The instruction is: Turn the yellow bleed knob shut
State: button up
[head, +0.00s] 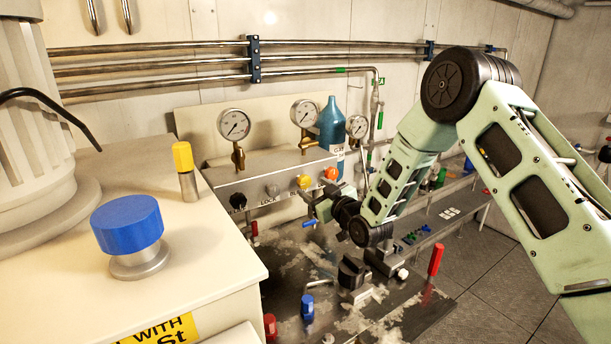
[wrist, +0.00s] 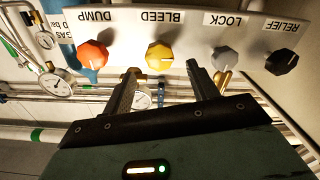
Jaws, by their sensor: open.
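The yellow bleed knob (wrist: 160,57) sits on a pale panel under the label BLEED in the wrist view. A white pointer line on it points roughly to the right in that picture. In the head view the yellow knob (head: 304,182) shows small on the panel front, partly hidden near my gripper. My gripper (wrist: 161,70) is open, with one finger on each side of the knob's line. The knob appears between and just beyond the fingertips, and no contact is visible. In the head view my gripper (head: 318,206) is just in front of the panel.
The orange dump knob (wrist: 93,54), grey lock knob (wrist: 223,60) and black relief knob (wrist: 282,62) share the panel. Gauges (head: 234,125) stand above it. A bench (head: 390,315) with valves and a red handle (head: 436,259) lies below. A blue knob (head: 127,224) stands at the left.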

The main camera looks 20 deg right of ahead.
aim_at(306, 182)
jog(key=p+x, duration=0.1)
jog(key=x, duration=0.4)
jog(key=shift+w+a+p, duration=0.15)
jog(key=shift+w+p, duration=0.15)
jog(key=shift+p, duration=0.05)
jog(key=c, duration=1)
